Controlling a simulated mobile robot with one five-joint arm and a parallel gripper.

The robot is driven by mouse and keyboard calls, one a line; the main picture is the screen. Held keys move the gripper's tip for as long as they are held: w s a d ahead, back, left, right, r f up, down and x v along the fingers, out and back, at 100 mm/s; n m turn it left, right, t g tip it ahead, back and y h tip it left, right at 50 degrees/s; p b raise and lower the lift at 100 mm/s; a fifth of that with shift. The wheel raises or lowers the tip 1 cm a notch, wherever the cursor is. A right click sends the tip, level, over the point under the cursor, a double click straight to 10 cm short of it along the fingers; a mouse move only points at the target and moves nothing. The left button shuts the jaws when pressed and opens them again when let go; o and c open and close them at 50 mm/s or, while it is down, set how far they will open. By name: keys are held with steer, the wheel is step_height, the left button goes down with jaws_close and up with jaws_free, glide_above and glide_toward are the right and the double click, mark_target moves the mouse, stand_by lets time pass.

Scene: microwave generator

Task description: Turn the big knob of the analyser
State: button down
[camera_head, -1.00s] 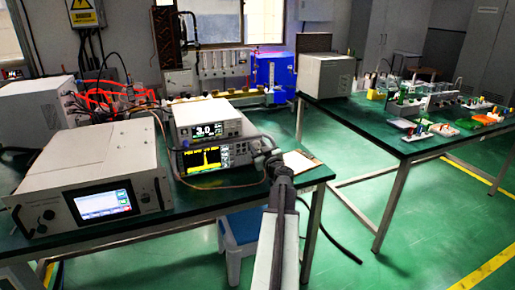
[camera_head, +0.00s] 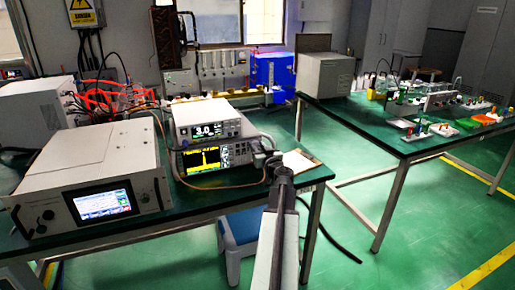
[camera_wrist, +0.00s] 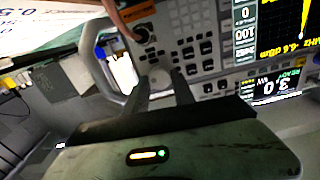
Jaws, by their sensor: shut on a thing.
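The analyser (camera_head: 202,158) sits on the left bench under a smaller meter, with a yellow trace on its dark screen. My gripper (camera_head: 272,161) is at the right end of the analyser's front in the head view. In the wrist view the dark fingers of my gripper (camera_wrist: 162,84) are shut on the big knob (camera_wrist: 160,77), one finger on each side. The knob is hidden behind my gripper in the head view.
The smaller meter (camera_head: 205,127) reads about 3.0. A large white instrument (camera_head: 85,185) with a lit screen stands to the left. A grey handle (camera_wrist: 100,65) is close beside the fingers. Green floor is open to the right.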

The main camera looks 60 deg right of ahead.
steer(key=m, duration=0.4)
steer(key=shift+m, duration=2.2)
steer(key=c, duration=1.3)
jaws_free()
steer(key=shift+c, duration=0.2)
steer(key=v, duration=0.8)
steer(key=shift+d, duration=0.1)
